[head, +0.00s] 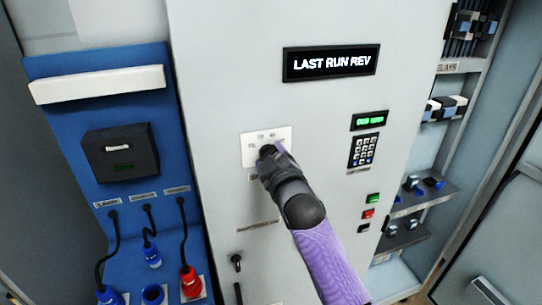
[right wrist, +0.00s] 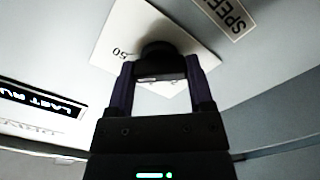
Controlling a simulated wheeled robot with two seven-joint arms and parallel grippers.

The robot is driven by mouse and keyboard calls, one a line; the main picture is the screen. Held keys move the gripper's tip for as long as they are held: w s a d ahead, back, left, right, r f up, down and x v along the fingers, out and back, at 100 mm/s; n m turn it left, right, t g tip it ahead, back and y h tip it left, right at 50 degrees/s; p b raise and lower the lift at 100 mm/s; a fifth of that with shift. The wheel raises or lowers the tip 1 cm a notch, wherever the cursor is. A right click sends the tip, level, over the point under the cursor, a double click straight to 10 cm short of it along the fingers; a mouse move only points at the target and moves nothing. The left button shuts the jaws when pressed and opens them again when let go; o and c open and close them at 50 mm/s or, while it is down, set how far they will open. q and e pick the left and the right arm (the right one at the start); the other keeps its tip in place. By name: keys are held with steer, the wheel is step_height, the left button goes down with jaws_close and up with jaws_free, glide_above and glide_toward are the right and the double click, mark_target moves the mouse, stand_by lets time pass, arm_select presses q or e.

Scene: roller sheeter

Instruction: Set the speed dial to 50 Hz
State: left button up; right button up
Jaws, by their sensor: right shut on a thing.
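The speed dial is a black round knob (right wrist: 160,57) on a white scale plate (head: 252,147) on the grey cabinet front. In the head view my right gripper (head: 268,151) covers most of the knob and part of the plate. In the right wrist view the two fingers of my right gripper (right wrist: 161,80) are shut on the knob, one on each side. The number 50 shows on the plate left of the knob, upside down. The knob's pointer is hidden, so its setting cannot be read. My left gripper is not in view.
A display (head: 331,63) above reads LAST RUN REV. A small green display (head: 369,120), a keypad (head: 364,151) and green and red buttons (head: 369,213) are to the right. A blue panel (head: 60,130) with plugs and cables is at left. Open shelves (head: 425,200) are at right.

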steer(key=shift+m, duration=1.6)
steer(key=o, duration=1.2)
steer(key=shift+o, duration=0.2)
steer(key=shift+s, duration=0.1)
steer(key=v, duration=0.9)
steer(key=shift+s+d+b, duration=0.15)
steer(key=shift+s+b, duration=0.15)
steer(key=shift+f, duration=0.1)
